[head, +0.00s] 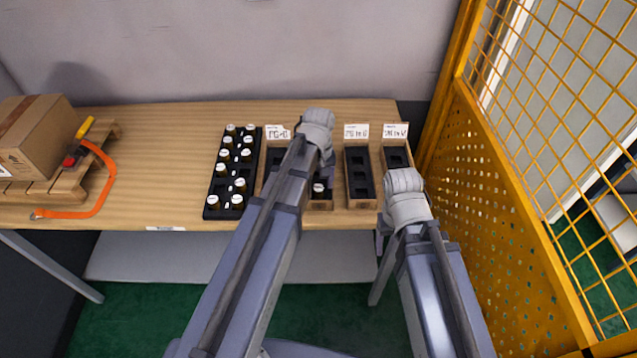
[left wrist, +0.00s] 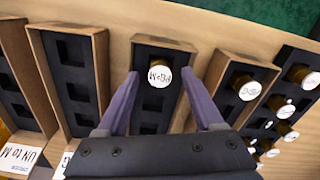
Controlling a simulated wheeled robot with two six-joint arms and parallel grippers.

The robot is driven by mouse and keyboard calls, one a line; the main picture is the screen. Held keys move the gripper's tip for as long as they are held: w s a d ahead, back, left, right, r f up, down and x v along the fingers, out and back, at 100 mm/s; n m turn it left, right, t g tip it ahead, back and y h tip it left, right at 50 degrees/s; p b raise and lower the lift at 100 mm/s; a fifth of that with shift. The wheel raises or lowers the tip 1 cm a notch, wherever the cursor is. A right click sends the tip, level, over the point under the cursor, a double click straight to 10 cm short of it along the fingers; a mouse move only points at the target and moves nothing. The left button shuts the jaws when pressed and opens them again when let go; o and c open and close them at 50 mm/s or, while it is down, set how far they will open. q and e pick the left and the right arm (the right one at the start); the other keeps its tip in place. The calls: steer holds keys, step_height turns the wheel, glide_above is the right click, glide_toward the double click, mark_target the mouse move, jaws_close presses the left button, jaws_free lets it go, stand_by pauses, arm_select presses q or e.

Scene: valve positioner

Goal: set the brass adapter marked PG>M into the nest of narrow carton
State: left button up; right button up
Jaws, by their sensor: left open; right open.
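A brass adapter (left wrist: 160,76) with a white cap stands at the front end of a cardboard carton (left wrist: 181,48) with a black insert. Its cap reads like PG>M, upside down in the left wrist view. It also shows in the head view (head: 319,188). My left gripper (left wrist: 160,80) is open, with a finger on each side of this adapter, not closed on it. I cannot tell how deep the adapter sits. My right gripper (head: 381,240) is open at the table's front edge, mostly hidden by its arm. I cannot tell which carton is the narrow one.
A black rack (head: 214,213) of several capped adapters stands left of the cartons. One carton (left wrist: 223,65) beside mine holds another capped adapter; the third carton (head: 371,202) looks empty. A yellow mesh fence (head: 520,220) borders the right. A pallet with a box (head: 38,140) is at left.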

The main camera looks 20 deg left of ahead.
arm_select(q)
steer(key=shift+r, duration=0.1)
step_height(320, 180, up, 8)
steer(key=p, duration=0.8)
steer(key=shift+f, duration=0.2)
steer(key=s+d+f+m+y+b, duration=0.1)
steer(key=s+d+f+m+b, duration=0.1)
steer(key=s+d+m, duration=0.8)
steer(key=s, duration=0.4)
steer(key=shift+s+d, duration=0.2)
steer(key=shift+d, duration=0.05)
